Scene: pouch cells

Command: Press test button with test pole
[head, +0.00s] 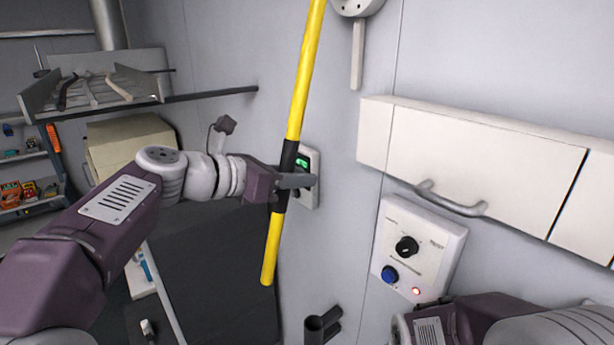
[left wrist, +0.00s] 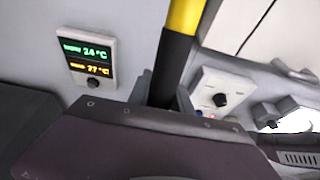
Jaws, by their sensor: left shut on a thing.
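The test pole (head: 301,75) is a long yellow rod with a black grip section. It is nearly upright, leaning a little, and its top runs out of the head view. My left gripper (head: 292,182) is shut on the black section, which also shows in the left wrist view (left wrist: 171,62). A white wall panel (head: 421,245) carries a black knob (head: 406,247), a blue button (head: 389,274) and a lit red lamp (head: 416,291). I cannot tell which control is the test button.
A white cabinet (head: 470,160) with a grey handle (head: 455,202) juts from the wall above the panel. A temperature display (left wrist: 88,60) is behind the left gripper. A round white fitting (head: 357,6) is at the top. A dark tube holder (head: 316,328) sits low. Shelves stand left.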

